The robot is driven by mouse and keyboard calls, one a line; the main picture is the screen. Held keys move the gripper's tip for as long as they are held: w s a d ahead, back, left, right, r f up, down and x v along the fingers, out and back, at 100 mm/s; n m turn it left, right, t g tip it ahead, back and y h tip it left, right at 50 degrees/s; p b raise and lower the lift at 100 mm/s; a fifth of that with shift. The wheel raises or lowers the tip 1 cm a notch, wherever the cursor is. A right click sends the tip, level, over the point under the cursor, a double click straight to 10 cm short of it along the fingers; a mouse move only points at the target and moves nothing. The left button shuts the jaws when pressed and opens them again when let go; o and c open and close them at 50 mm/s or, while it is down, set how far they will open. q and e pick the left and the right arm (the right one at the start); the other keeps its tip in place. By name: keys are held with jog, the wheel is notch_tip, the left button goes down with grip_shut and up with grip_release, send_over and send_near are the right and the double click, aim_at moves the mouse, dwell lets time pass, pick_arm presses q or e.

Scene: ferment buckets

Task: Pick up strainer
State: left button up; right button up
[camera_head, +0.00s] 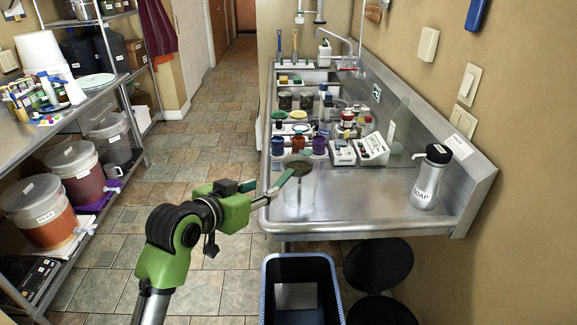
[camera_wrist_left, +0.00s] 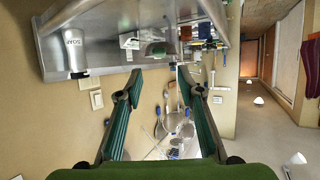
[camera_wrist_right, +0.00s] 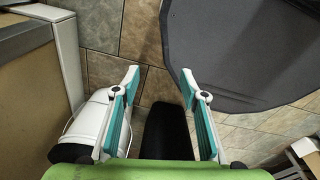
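The strainer (camera_head: 297,161) shows in the head view as a dark round mesh at the top of a clear container (camera_head: 299,198), near the front left corner of the steel counter. My left gripper (camera_head: 270,190) is just left of the container, its upper finger overlapping the strainer's left side in the picture. I cannot tell if they touch. In the left wrist view the left gripper (camera_wrist_left: 159,76) has its fingers spread wide, with nothing clearly held. My right gripper (camera_wrist_right: 160,78) is open and empty in the right wrist view, away from the counter.
A soap bottle (camera_head: 430,178) stands at the counter's right. Two white instruments (camera_head: 358,150) and several jars stand behind the container. A dark bin (camera_head: 303,290) and black round stools (camera_head: 380,264) are below the counter. A shelf with buckets (camera_head: 45,208) is on the left.

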aim_at(281, 180)
pick_arm(q)
jog(key=x, duration=0.6)
jog(key=shift+s+p, duration=0.1)
jog(key=shift+p, duration=0.25)
jog(key=shift+w+d+f, duration=0.1)
jog(key=shift+w+d, duration=0.1)
jog(key=shift+w, duration=0.05)
jog(key=shift+w+d+f, duration=0.1)
jog(key=shift+w, duration=0.15)
jog(key=shift+w+d+p, duration=0.15)
jog(key=shift+w+p, duration=0.1)
jog(key=shift+p, duration=0.05)
jog(key=p+x, duration=0.1)
jog(key=x, duration=0.2)
jog(key=shift+w+d+f, duration=0.2)
jog(key=shift+w+f, duration=0.1)
jog(key=shift+w, duration=0.25)
pick_arm(e)
jog(key=shift+s+a+r, duration=0.1)
jog(key=shift+s+r, duration=0.2)
jog(key=shift+r, duration=0.35)
jog(key=shift+s+r, duration=0.25)
jog(key=shift+r, duration=0.35)
